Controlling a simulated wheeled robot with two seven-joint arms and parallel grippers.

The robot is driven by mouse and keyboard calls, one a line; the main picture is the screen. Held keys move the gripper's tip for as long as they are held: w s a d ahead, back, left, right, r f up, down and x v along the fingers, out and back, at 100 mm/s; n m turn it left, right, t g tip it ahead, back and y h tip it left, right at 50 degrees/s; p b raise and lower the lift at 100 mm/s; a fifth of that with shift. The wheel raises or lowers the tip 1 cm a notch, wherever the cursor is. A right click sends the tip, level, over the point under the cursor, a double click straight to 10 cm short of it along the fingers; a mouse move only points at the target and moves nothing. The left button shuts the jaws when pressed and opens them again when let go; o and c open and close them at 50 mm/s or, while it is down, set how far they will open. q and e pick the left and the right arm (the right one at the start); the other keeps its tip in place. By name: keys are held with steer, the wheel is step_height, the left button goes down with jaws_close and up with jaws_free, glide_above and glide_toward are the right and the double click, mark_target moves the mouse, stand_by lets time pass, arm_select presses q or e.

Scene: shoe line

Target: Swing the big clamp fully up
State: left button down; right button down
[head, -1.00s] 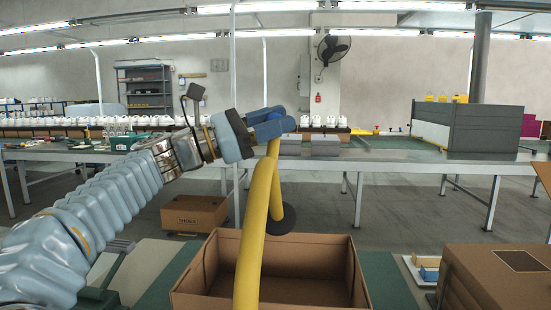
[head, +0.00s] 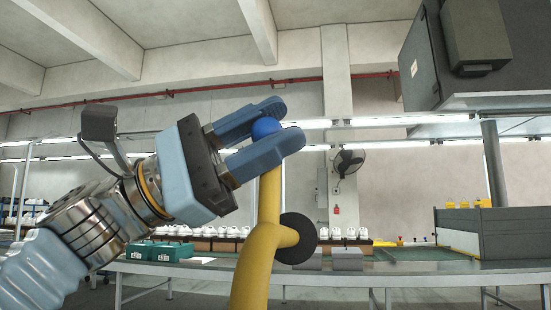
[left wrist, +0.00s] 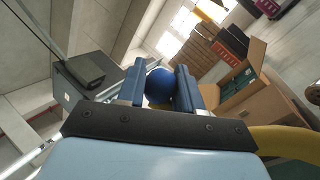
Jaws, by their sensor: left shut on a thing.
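The big clamp is a thick yellow arm (head: 257,262) that stands nearly upright in the head view, with a blue ball knob (head: 265,128) at its top and a dark round disc (head: 297,238) on a side branch. My left gripper (head: 278,124) is shut on the blue knob, one finger on each side. The left wrist view shows the knob (left wrist: 160,86) between the fingers and part of the yellow arm (left wrist: 288,140) at the right. The clamp's lower end is outside the head view. My right gripper is not in view.
A dark grey box-like unit (head: 425,60) hangs at the upper right of the head view. Behind the clamp is a long table (head: 180,268) with green boxes (head: 165,250) and white shoes. An open cardboard box (left wrist: 262,105) shows in the left wrist view.

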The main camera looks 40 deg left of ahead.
arm_select(q)
steer(key=shift+s+d+f+m, duration=0.15)
steer(key=shift+s+d+m, duration=0.25)
steer(key=shift+s, duration=0.05)
steer(key=shift+g, duration=0.4)
steer(key=c, duration=0.8)
jaws_free()
steer(key=shift+s, duration=0.2)
steer(key=shift+w+t, duration=0.1)
steer(key=shift+t, duration=0.2)
steer(key=shift+a, duration=0.15)
steer(key=b+v, duration=0.2)
steer(key=v, duration=1.1)
steer(key=shift+a+f, duration=0.2)
steer(key=shift+a, duration=0.05)
